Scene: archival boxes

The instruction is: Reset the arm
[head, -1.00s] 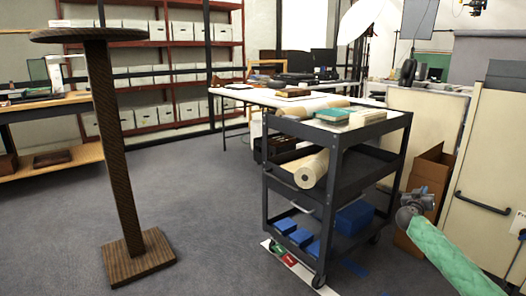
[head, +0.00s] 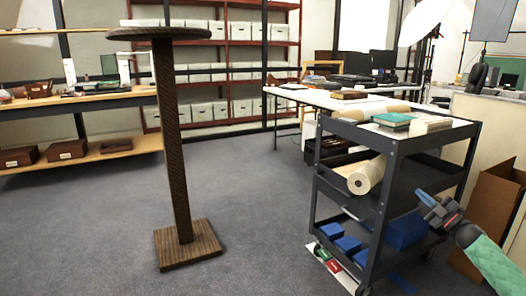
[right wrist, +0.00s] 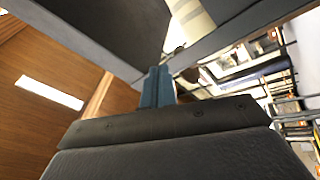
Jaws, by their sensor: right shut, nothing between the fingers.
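My right gripper (head: 426,196) shows at the lower right in the head view, at the end of my arm with a green quilted sleeve. It is shut and empty, in front of the right side of the dark cart (head: 391,150). In the right wrist view its fingers (right wrist: 157,86) are together, with dark cart-like panels close above them. Whether the gripper touches the cart cannot be told. My left gripper is not in view.
The cart carries a teal box (head: 393,120), paper rolls (head: 366,176) and blue blocks (head: 405,230). A cardboard box (head: 494,215) stands right of it. A brown round-topped stand (head: 172,140) is at left. Open carpet (head: 265,215) lies between stand and cart.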

